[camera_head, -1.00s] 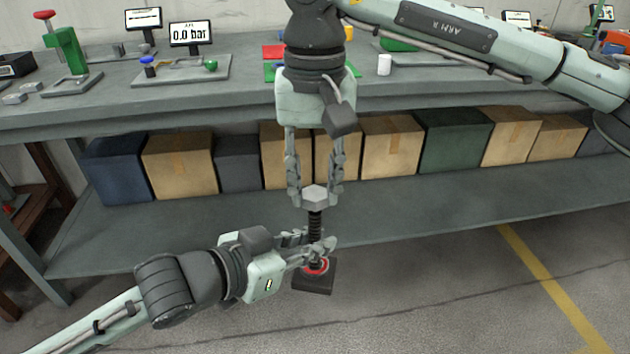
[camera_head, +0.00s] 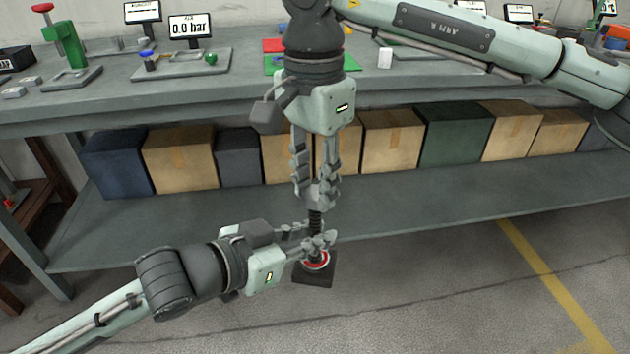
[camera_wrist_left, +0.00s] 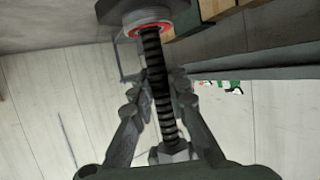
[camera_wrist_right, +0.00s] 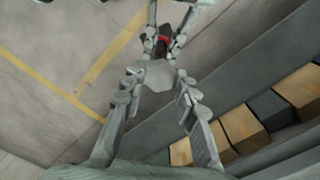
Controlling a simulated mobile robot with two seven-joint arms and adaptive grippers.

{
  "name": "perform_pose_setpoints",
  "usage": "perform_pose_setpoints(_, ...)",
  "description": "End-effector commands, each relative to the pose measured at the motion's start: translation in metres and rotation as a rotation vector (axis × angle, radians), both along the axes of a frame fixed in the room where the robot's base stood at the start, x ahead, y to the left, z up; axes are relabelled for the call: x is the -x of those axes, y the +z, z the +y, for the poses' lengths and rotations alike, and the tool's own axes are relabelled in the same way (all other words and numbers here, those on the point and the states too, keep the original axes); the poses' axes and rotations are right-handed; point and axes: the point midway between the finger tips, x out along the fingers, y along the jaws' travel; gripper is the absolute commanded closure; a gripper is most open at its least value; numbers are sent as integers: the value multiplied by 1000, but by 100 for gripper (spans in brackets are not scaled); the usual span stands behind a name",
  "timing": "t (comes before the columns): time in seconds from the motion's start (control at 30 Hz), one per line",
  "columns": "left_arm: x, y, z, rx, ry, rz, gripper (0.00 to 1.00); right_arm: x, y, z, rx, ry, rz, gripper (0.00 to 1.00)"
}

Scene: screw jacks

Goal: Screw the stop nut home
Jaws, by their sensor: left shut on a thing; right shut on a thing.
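The screw jack stands upright off the floor, its dark square base with a red ring (camera_head: 315,270) lowest and its black threaded screw (camera_wrist_left: 158,80) rising from it. My left gripper (camera_head: 318,241) comes in from the left and is shut on the screw just above the ring. The grey hex stop nut (camera_wrist_right: 160,75) sits at the top end of the screw; it also shows in the left wrist view (camera_wrist_left: 174,152). My right gripper (camera_head: 317,200) points straight down and is shut on this nut, its fingers hiding most of it in the head view.
A grey workbench (camera_head: 120,97) stands behind, with displays and fixtures on top. Several boxes, such as a green one (camera_head: 452,137), line its lower shelf (camera_head: 420,205). A yellow line (camera_head: 550,285) crosses the floor at right. Floor around the jack is clear.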

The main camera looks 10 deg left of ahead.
Motion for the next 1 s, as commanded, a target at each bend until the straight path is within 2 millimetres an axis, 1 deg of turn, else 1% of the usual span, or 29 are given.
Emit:
perform_pose_setpoints(0.03, 0, 4, -1, 4, -2, -8, 100, 0, 1, 1, -1, -126, -1, 95)
perform_pose_setpoints(0.1, 0, 4, -1, 3, -2, -8, 100, -1, 1, 1, 0, -313, -2, 95)
perform_pose_setpoints(0.27, 0, 4, -1, 3, -2, -8, 100, -2, 1, 1, -1, -740, -2, 95)
perform_pose_setpoints(0.3, 0, 4, -1, 3, -2, -8, 100, -2, 1, 1, -1, -848, -2, 95)
perform_pose_setpoints(0.77, 0, 3, -1, 4, -3, -7, 100, -4, 0, 0, 2, -2078, -1, 95)
perform_pose_setpoints(0.9, 0, 3, -1, 4, -3, -7, 100, -4, 0, -1, 1, -2452, -1, 95)
perform_pose_setpoints(0.97, 0, 3, -1, 5, -4, -7, 100, -4, 0, -1, 1, -2611, 0, 95)
perform_pose_setpoints(1.0, 0, 3, -1, 5, -4, -7, 100, -4, 0, -2, 1, -2719, 0, 95)
